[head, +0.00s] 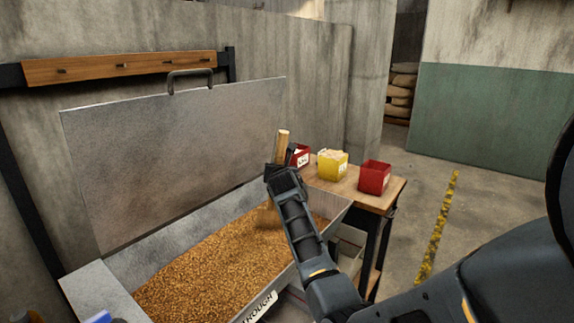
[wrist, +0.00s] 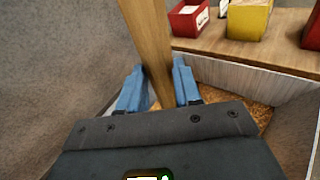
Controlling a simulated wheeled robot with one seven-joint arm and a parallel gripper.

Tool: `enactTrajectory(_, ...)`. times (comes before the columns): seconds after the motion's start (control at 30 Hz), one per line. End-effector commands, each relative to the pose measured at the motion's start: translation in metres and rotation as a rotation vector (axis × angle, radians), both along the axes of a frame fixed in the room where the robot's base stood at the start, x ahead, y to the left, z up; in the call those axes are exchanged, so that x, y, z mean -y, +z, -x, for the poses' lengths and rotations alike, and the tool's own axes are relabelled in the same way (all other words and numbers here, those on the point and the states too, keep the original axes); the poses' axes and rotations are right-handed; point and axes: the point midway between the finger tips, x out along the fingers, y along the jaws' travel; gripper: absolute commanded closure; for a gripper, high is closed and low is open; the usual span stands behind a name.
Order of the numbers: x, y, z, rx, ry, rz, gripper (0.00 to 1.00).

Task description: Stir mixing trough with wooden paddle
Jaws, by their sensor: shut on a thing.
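The mixing trough (head: 112,279) is a metal box filled with brown grain (head: 200,275), with its lid (head: 175,150) raised against the wall. My gripper (head: 281,172) is over the trough's far right part, shut on the wooden paddle (head: 283,145). The paddle's handle sticks up above the jaws, and its lower end (head: 268,216) meets the grain; how deep it sits is hidden. In the wrist view the paddle (wrist: 148,35) stands slightly tilted between the blue fingers of my gripper (wrist: 159,88).
A wooden table (head: 378,196) stands right of the trough, holding a yellow bin (head: 332,165) and red bins (head: 374,178), close to my gripper. A wooden peg rail (head: 120,67) hangs on the wall behind. Open floor with a yellow line (head: 437,228) lies at right.

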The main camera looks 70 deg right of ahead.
Motion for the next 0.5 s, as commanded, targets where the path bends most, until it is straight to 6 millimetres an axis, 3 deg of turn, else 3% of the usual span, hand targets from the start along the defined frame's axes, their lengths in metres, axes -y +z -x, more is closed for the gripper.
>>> enactTrajectory(0.5, -0.100, 0.001, -0.029, 0.001, 0.005, 0.003, 1.00)
